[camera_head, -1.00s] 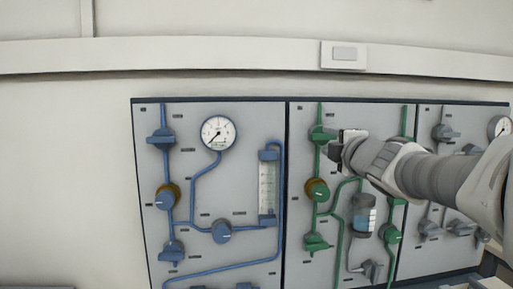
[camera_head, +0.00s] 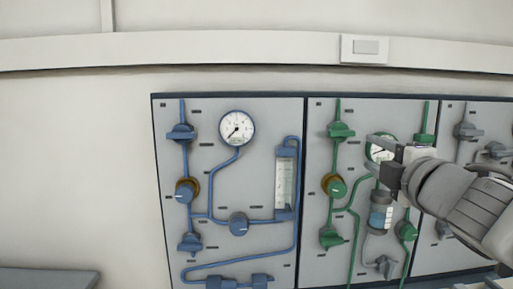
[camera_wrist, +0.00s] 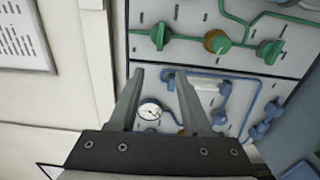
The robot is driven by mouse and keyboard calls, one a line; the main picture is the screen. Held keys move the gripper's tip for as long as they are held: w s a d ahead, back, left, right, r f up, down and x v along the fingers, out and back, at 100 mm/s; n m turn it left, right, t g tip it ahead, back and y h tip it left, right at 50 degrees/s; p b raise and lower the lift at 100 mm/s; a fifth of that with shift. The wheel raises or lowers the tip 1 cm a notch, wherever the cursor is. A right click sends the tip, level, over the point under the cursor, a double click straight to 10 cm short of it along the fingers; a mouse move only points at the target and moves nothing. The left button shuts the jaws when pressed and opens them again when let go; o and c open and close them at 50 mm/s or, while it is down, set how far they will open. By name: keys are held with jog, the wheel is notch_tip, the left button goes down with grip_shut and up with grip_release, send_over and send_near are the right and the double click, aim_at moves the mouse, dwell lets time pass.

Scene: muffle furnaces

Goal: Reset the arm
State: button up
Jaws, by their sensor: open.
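My gripper (camera_head: 372,152) is in front of the green-piped middle panel (camera_head: 318,262) in the head view, beside the green-rimmed gauge (camera_head: 379,149), which it partly covers. In the wrist view my gripper (camera_wrist: 152,75) shows two grey fingers spread apart with nothing between them. Beyond the fingers are a white round gauge (camera_wrist: 150,110) and blue pipework. My arm comes in from the right edge of the head view.
The blue-piped panel (camera_head: 258,115) at left carries a gauge (camera_head: 237,128), a flow tube (camera_head: 284,183) and several valves. Green knobs (camera_head: 335,187) stick out of the middle panel. A grey-valved panel (camera_head: 466,112) is at right. The wall at left is bare.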

dwell(0.4)
jog(key=s+a+f+m+g+h, duration=0.1)
jog(key=s+f+m+g+h, duration=0.4)
jog(key=f+m, duration=0.8)
jog(key=s+a+f+m+g+y, duration=0.5)
jog(key=s+a+f+g, duration=0.3)
jog(key=s+a+f, duration=0.3)
notch_tip(320, 180, up, 13)
jog(key=d+p, duration=0.1)
jog(key=p, duration=1.1)
jog(key=shift+s+d+f+t, duration=0.15)
jog(key=shift+s+d+t, duration=0.15)
jog(key=shift+s, duration=0.1)
